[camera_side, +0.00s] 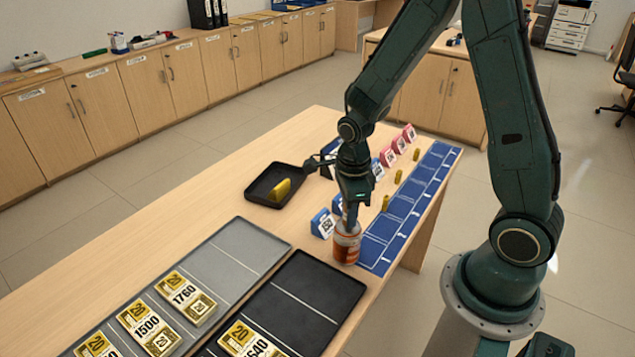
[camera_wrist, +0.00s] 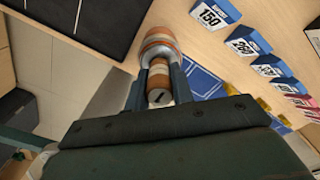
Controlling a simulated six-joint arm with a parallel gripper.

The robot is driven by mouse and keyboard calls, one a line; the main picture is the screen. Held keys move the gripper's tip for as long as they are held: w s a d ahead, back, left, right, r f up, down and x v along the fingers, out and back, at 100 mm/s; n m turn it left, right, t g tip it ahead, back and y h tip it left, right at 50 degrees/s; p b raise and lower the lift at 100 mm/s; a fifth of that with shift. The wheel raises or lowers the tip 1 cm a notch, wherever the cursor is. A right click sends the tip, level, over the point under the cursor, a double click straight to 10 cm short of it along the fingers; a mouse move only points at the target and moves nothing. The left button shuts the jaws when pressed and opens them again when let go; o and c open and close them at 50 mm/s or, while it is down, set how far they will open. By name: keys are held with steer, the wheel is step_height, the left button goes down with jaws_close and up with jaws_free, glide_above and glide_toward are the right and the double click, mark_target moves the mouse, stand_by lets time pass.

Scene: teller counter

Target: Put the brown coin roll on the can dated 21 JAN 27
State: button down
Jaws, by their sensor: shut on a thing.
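My gripper (camera_side: 350,208) is low over the near right part of the wooden counter, its fingers pointing down. In the wrist view my gripper (camera_wrist: 157,80) is shut on the brown coin roll (camera_wrist: 159,82), which shows brown and pale bands and a dark mark on its end. An orange-and-white can (camera_side: 346,246) stands directly below the fingers; it also shows in the wrist view (camera_wrist: 159,42), just beyond the roll. The roll is in line with the can's top; whether they touch I cannot tell. No date on the can is readable.
A blue marked mat (camera_side: 378,250) runs along the counter edge, with several small yellow rolls (camera_side: 385,203) beside it. A black tray (camera_side: 262,172) holds a yellow item. A black board (camera_side: 318,284) lies in front.

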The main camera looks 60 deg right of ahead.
steer(key=shift+f, duration=0.15)
steer(key=c, duration=1.2)
jaws_free()
step_height(320, 180, up, 12)
steer(key=shift+r, duration=0.2)
